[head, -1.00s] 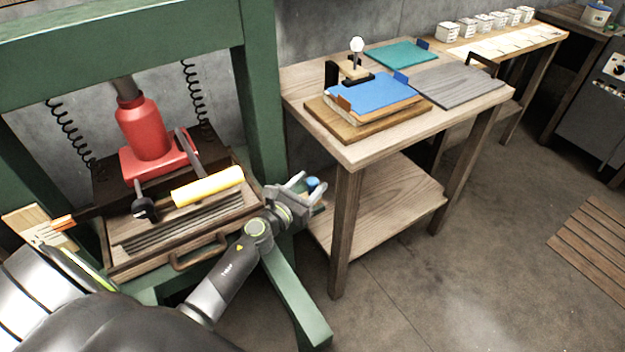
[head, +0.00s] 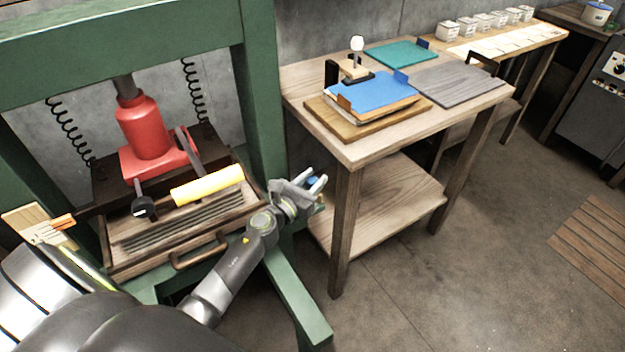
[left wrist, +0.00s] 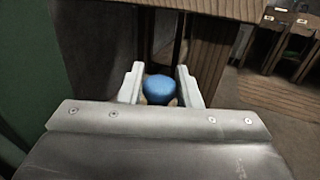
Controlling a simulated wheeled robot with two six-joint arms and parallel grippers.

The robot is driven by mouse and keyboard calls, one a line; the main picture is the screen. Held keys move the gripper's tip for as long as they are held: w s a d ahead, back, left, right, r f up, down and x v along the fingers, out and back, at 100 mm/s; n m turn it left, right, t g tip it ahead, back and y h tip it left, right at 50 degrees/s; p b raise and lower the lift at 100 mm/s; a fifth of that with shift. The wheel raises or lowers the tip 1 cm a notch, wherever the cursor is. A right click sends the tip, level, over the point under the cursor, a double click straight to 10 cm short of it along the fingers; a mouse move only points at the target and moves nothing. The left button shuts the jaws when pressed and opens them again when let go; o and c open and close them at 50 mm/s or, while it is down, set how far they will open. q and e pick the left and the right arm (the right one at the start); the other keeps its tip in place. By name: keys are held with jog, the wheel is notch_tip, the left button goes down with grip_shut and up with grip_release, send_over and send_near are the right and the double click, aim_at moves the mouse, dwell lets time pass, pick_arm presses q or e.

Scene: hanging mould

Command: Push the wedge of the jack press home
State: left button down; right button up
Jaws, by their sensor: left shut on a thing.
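The jack press is a green frame (head: 262,95) with a red bottle jack (head: 144,128) standing inside it, left in the head view. My left gripper (head: 317,182) is at the frame's right leg, low beside the wooden table. It is shut on a small blue knob (left wrist: 160,88), which shows between the two pale fingers in the left wrist view. What the knob is fixed to is hidden. A pale wooden piece with an orange end (head: 60,223) lies at the press's left side; I cannot tell which piece is the wedge. My right gripper is not in view.
A two-level wooden table (head: 350,155) with a blue-topped stack (head: 372,92) stands close right of my left gripper.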

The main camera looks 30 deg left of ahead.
pick_arm(q)
jog(key=s+a, duration=0.2)
jog(key=s, duration=0.1)
jog(key=s+a+b, duration=0.1)
jog(key=s, duration=0.1)
jog(key=shift+s+f, duration=0.1)
jog(key=shift+s+a, duration=0.25)
jog(key=shift+s, duration=0.1)
jog(key=c, duration=1.3)
grip_release()
jog(key=shift+o, duration=1.1)
jog(key=shift+s+a, duration=0.1)
jog(key=shift+s, duration=0.05)
